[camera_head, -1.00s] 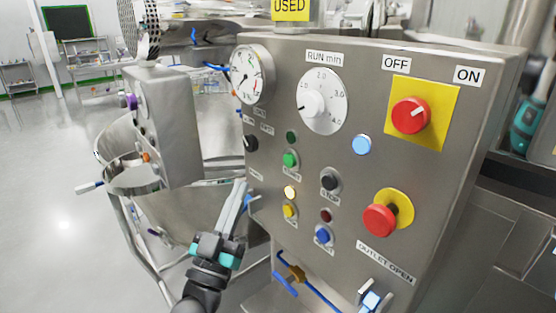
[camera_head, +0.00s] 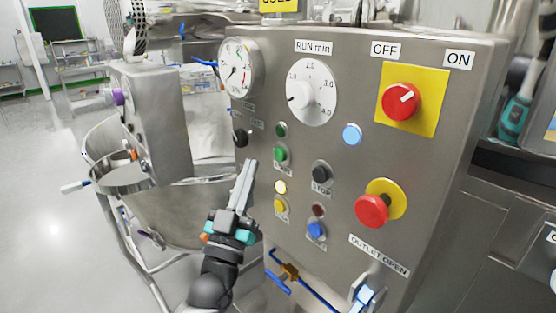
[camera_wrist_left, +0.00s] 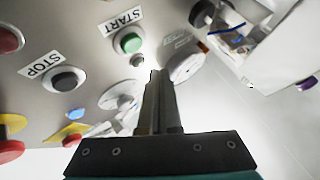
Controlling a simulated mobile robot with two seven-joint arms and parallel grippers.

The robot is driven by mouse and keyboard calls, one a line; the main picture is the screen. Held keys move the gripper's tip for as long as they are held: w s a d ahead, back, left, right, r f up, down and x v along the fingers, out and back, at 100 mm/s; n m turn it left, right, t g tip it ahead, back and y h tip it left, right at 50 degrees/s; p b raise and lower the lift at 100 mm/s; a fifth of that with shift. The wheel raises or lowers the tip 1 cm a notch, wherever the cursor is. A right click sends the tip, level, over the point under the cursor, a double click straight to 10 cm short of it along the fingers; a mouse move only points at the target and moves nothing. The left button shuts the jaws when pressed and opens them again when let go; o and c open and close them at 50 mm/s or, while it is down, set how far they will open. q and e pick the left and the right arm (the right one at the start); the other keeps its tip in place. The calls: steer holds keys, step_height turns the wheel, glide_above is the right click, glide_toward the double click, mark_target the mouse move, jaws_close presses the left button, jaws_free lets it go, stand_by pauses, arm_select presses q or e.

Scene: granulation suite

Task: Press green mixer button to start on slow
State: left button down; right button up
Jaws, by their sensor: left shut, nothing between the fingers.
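The green button (camera_head: 280,154) sits on the left part of the grey control panel (camera_head: 440,150), below a dark green lamp (camera_head: 281,130). In the left wrist view the green button (camera_wrist_left: 130,43) shows next to a START label (camera_wrist_left: 122,21). My left gripper (camera_head: 250,164) is shut and empty, its fingertips just left of the green button in the head view. In the wrist view my left gripper (camera_wrist_left: 156,73) has its tips close to the button and lamp in the picture. The gap to the panel is hard to judge. My right gripper is not in view.
Near the green button are a black stop button (camera_head: 321,173), a yellow button (camera_head: 280,206) and a blue button (camera_head: 316,231). A red emergency knob (camera_head: 372,210) and a red switch (camera_head: 400,99) stick out to the right. A steel bowl (camera_head: 165,205) stands left.

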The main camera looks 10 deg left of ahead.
mark_target(280, 154)
arm_select(q)
steer(key=shift+w+d, duration=1.1)
steer(key=shift+w, duration=0.3)
steer(key=shift+w, duration=0.1)
stand_by(1.0)
steer(key=shift+w+d, duration=0.2)
steer(key=shift+d, duration=0.05)
steer(key=shift+w+d+b, duration=0.25)
steer(key=shift+w+b, duration=0.05)
steer(key=shift+w, duration=0.05)
stand_by(0.7)
steer(key=shift+s+a, duration=0.1)
steer(key=shift+s+a+p, duration=0.45)
steer(key=shift+s, duration=0.15)
